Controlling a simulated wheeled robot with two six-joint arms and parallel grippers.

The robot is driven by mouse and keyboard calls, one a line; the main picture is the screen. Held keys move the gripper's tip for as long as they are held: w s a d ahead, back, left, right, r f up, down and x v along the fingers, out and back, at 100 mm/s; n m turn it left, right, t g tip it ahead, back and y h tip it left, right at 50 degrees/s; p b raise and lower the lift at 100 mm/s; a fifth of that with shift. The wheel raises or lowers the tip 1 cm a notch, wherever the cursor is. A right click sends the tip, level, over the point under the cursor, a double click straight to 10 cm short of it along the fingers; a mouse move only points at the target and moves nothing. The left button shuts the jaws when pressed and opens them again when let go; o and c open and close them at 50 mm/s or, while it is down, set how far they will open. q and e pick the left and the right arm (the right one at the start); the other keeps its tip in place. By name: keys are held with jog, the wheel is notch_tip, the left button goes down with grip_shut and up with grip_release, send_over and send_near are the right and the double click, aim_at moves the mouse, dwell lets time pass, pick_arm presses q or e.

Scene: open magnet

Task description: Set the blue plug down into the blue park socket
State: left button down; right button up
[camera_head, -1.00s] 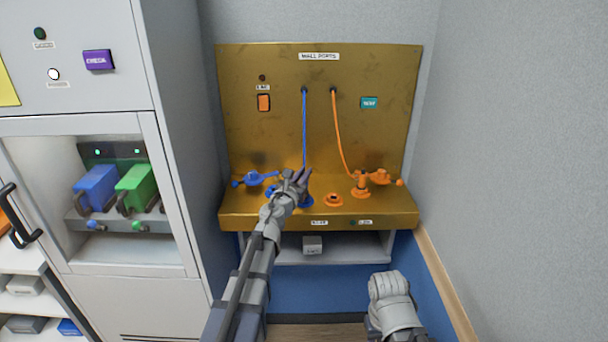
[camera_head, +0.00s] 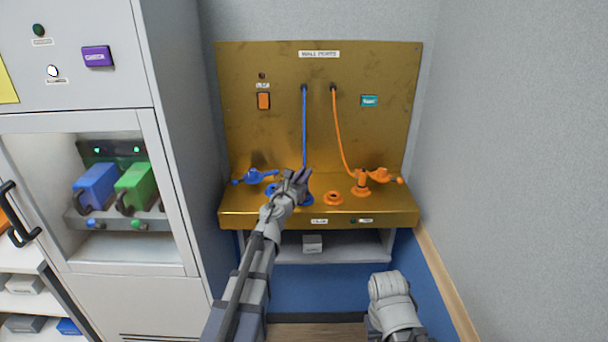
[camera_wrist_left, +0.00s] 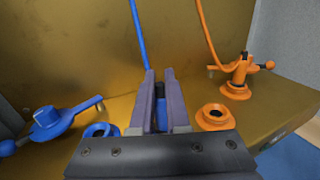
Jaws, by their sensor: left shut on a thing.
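My left gripper (camera_head: 298,180) is over the front shelf of the brass panel. In the left wrist view its fingers (camera_wrist_left: 156,100) are shut on the blue plug (camera_wrist_left: 162,116), a dark-blue body on the blue cable. A blue ring socket (camera_head: 307,200) shows just under and right of the gripper, partly covered by it. Whether the plug's lower end is in this socket is hidden. Another blue ring (camera_head: 270,189) lies to the left; its opening shows in the wrist view (camera_wrist_left: 100,130). My right gripper (camera_head: 392,302) is low at the right, away from the panel, its fingers unclear.
A blue lever (camera_head: 257,176) stands left on the shelf. An orange plug (camera_head: 361,180) with its cable and an orange lever (camera_head: 380,175) stand at the right. An empty orange ring (camera_head: 333,198) is right of my gripper. A grey cabinet (camera_head: 75,200) flanks the left.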

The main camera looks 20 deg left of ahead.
pick_arm(q)
jog(key=shift+f+b, duration=0.3)
dwell(0.5)
jog(key=c, duration=0.8)
grip_release()
jog(key=shift+c, duration=0.2)
jog(key=shift+s, duration=0.1)
